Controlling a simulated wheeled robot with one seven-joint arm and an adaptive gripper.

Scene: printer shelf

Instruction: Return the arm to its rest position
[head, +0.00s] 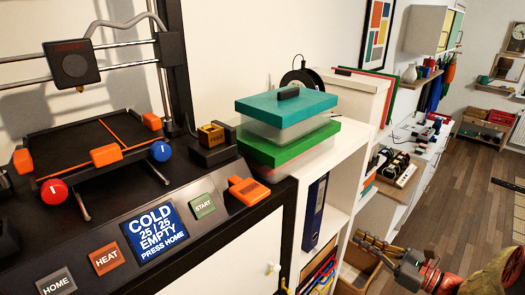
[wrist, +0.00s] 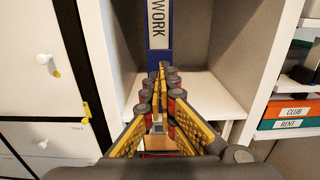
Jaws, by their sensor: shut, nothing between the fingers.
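My gripper (head: 368,243) shows at the lower right of the head view, in front of the white shelf unit, with my arm reaching in from the right edge. In the wrist view my gripper (wrist: 160,72) has its yellow fingers together at the tips, with nothing between them. The fingertips point toward an open shelf compartment holding a blue binder (wrist: 158,35) marked WORK. The binder (head: 314,212) stands upright in the shelf in the head view. I cannot tell how far the fingertips are from it.
A printer (head: 90,150) with a control panel stands at the left. Teal-lidded (head: 286,101) and green-lidded (head: 285,143) boxes are stacked on the white shelf unit (head: 340,165). A cardboard box (head: 352,268) sits near my gripper. Wooden floor (head: 460,200) is clear at the right.

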